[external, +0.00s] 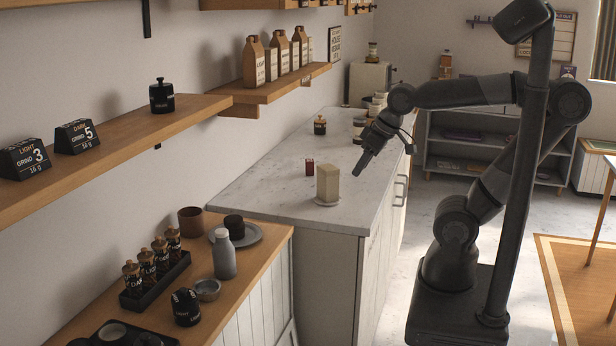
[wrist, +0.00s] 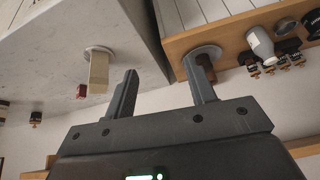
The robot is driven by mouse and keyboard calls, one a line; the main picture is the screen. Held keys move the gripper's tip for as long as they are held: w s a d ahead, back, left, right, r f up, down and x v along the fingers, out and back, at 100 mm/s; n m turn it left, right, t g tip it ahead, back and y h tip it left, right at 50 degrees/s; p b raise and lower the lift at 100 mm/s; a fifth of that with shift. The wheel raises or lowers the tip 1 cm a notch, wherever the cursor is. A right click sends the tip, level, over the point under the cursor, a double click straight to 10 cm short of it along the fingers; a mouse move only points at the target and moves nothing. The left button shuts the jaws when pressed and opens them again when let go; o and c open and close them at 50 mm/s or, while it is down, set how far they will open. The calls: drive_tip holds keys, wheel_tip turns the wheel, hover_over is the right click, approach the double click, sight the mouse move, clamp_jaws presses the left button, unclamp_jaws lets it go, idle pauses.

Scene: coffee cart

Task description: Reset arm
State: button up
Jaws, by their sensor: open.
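My gripper (external: 366,160) hangs in the air over the front part of the white marble counter (external: 270,172), pointing down and to the left. In the wrist view my gripper (wrist: 163,90) shows two fingers spread apart with nothing between them. A beige block-like carton (external: 328,184) stands on a small white round plate (external: 326,203) on the counter, left of the fingertips and apart from them. The carton (wrist: 98,72) also shows in the wrist view, left of the fingers. My arm is bent, reaching from its base at the right.
A small red item (external: 309,167) and a dark jar (external: 320,125) stand on the counter. The lower wooden counter (external: 262,268) holds a grey bottle (external: 224,254), a plate (external: 250,236) and a rack of vials (external: 155,283). Wooden shelves (external: 130,135) line the wall. Floor beside the counter is clear.

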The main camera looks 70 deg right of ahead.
drive_tip(key=shift+s+a+f+n, duration=0.25)
drive_tip(key=shift+s+a+f, duration=0.1)
drive_tip(key=shift+s, duration=0.25)
drive_tip(key=shift+s+a+f+n, duration=0.2)
drive_tip(key=shift+s+a+n, duration=0.1)
drive_tip(key=shift+s, duration=0.3)
idle(0.5)
